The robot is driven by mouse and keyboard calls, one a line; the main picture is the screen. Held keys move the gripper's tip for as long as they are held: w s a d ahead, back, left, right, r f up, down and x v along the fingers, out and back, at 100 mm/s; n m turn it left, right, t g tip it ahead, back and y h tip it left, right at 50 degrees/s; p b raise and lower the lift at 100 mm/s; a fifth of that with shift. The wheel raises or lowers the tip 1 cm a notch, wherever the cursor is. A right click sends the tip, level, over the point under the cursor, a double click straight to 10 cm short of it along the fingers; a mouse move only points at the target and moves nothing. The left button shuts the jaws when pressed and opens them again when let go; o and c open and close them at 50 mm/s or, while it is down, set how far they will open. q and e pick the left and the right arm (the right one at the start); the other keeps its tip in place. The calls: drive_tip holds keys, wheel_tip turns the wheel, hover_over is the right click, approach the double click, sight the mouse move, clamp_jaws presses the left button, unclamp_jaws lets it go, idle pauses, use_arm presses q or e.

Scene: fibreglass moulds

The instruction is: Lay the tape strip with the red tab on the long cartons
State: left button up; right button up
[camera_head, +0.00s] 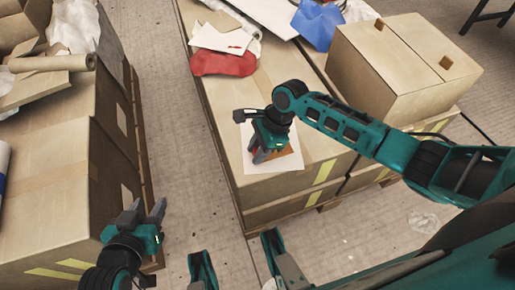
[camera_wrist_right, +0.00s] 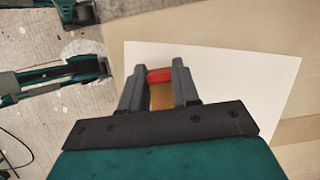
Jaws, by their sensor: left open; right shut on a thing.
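My right gripper (camera_head: 262,156) is shut on the tape strip, low over a white sheet on the long cartons (camera_head: 318,150). In the right wrist view the strip's red tab (camera_wrist_right: 160,75) sits between the fingertips, with the brown strip (camera_wrist_right: 162,96) running back between the fingers. In the head view only a bit of orange-brown (camera_head: 286,152) shows beside the gripper; the rest is hidden. I cannot tell whether the strip touches the sheet. My left gripper (camera_head: 146,210) is open and empty, beside the left-hand carton stack.
The white sheet (camera_head: 254,164) lies near the long cartons' left edge. A red cloth (camera_head: 222,64), papers and a blue piece (camera_head: 316,24) lie farther back. A taller carton (camera_head: 392,75) stands at the right. The left stack (camera_head: 60,190) carries a cardboard roll (camera_head: 50,63).

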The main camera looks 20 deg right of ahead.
drive_tip(key=o, duration=1)
drive_tip(key=shift+f, duration=0.1)
drive_tip(key=p+v, duration=0.5)
drive_tip(key=v, duration=0.7)
drive_tip(key=s+a+f+n+t+y, duration=0.1)
drive_tip(key=s+a+f+n+t, duration=0.4)
drive_tip(key=n, duration=0.4)
drive_tip(key=s+d+r+n+t+h, duration=0.2)
drive_tip(key=s+d+r+n+t, duration=0.1)
drive_tip(key=n, duration=0.8)
drive_tip(key=s+r+t, duration=0.1)
drive_tip(key=s+t, duration=0.1)
drive_tip(key=t, duration=0.1)
